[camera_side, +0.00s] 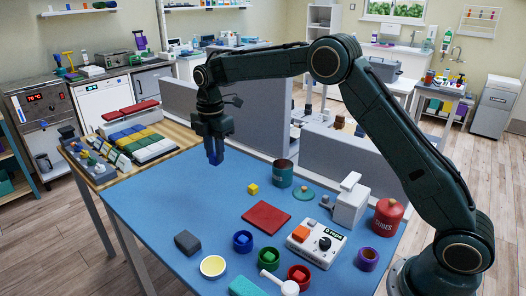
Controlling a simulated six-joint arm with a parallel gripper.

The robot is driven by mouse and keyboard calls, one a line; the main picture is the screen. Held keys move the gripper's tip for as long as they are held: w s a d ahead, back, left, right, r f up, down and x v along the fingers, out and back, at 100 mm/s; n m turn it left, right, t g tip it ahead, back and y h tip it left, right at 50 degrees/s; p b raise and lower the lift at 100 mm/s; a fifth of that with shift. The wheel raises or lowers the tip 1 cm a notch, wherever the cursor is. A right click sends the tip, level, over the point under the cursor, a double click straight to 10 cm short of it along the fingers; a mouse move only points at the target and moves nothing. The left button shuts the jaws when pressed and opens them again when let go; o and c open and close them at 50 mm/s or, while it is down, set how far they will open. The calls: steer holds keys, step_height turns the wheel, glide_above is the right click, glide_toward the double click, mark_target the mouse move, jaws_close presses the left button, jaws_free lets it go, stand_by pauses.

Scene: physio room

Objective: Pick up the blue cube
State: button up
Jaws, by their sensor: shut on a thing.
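My gripper (213,152) hangs pointing down over the back left part of the blue tabletop. It is shut on the blue cube (214,158), whose blue shows low between the dark fingers. The fingers hide part of the cube. From this one view I cannot tell how far the cube is above the table.
The blue table (160,214) is clear around and in front of my gripper. A grey partition (258,115) rises behind.

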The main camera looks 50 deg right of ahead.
steer(key=shift+r, duration=0.35)
steer(key=shift+d, duration=0.1)
stand_by(0.3)
